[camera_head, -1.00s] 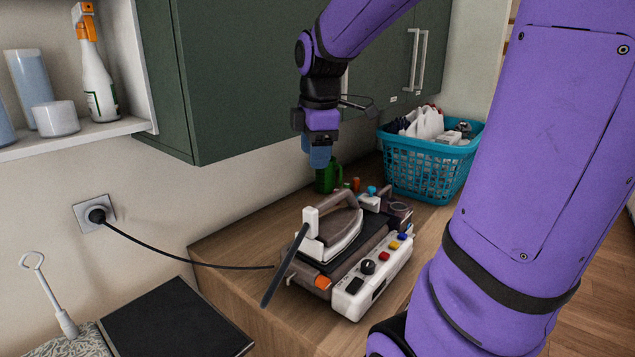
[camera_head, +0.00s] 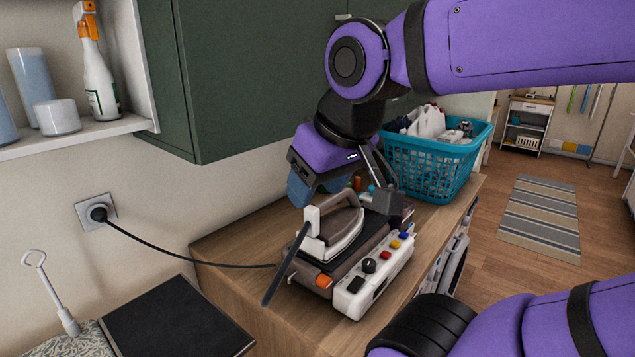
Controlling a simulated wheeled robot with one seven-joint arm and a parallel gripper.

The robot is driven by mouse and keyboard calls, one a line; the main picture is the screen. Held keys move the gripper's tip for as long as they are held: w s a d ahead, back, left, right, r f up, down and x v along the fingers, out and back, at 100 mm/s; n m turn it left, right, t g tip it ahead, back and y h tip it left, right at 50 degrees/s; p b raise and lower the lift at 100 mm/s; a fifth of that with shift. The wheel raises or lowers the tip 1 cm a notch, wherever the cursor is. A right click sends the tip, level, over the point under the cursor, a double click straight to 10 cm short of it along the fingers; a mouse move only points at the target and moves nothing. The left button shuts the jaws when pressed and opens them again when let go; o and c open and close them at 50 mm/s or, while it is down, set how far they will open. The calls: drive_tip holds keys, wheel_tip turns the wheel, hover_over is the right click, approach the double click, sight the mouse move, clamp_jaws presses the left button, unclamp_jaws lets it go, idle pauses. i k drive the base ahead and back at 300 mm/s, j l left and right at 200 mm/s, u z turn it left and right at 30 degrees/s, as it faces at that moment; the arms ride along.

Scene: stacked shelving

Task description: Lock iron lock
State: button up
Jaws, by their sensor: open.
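The iron (camera_head: 340,235) rests on its steam station (camera_head: 310,275) on the wooden counter, its grey handle arched above a light soleplate. An orange piece (camera_head: 323,282) shows at the front of the station's base; I cannot tell whether it is the lock or how it is set. My gripper (camera_head: 346,199) is open and empty, pointing down over the far part of the iron. Its blue finger is left of the handle and its dark finger to the right. I cannot tell whether it touches the iron. The station's far end is hidden behind it.
A white control panel (camera_head: 372,279) with a dial and coloured buttons runs along the station's right side. A black cord (camera_head: 180,257) runs to the wall socket. A green cabinet (camera_head: 245,80) hangs above.

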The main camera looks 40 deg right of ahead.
sight(366, 197)
drive_tip(key=z, duration=1.25)
